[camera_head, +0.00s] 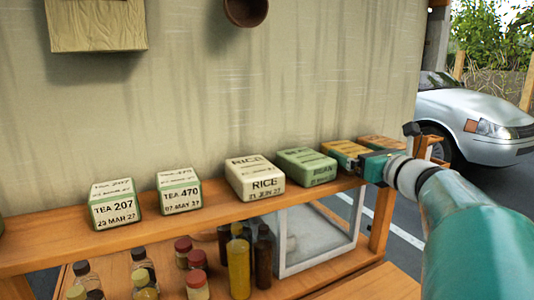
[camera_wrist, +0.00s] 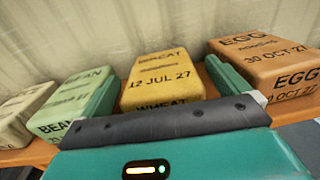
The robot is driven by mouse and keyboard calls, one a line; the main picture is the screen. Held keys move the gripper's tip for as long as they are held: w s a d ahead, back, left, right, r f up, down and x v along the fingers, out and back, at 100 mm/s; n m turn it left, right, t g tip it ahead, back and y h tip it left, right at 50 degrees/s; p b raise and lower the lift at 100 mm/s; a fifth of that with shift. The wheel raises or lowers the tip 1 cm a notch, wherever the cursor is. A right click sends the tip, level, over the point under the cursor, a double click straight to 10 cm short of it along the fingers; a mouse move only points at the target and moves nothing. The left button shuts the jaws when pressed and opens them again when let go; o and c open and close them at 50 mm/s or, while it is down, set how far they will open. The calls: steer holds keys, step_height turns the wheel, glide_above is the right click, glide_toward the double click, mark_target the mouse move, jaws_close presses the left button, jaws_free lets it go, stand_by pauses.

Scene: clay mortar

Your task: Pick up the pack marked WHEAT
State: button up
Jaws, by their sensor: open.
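The WHEAT pack is a yellow box with dark lettering and the date 12 JUL 27. It shows in the wrist view (camera_wrist: 163,78) and on the shelf in the head view (camera_head: 343,148), partly hidden by my gripper. My gripper (camera_wrist: 165,86) is open, with one green finger on each side of the WHEAT pack in the wrist view. Whether the fingers touch it, I cannot tell. In the head view my gripper (camera_head: 369,160) is at the right part of the shelf, in front of the packs.
On the wooden shelf (camera_head: 220,213), a green BEAN pack (camera_head: 307,167) stands left of WHEAT and an orange EGG pack (camera_wrist: 265,68) right of it. RICE (camera_head: 254,178) and two TEA packs stand further left. A wall (camera_head: 220,90) rises behind. Bottles (camera_head: 238,265) stand below.

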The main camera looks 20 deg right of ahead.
steer(key=shift+w, duration=0.2)
steer(key=c, duration=1.1)
steer(key=shift+s+r, duration=0.15)
steer(key=shift+r, duration=0.25)
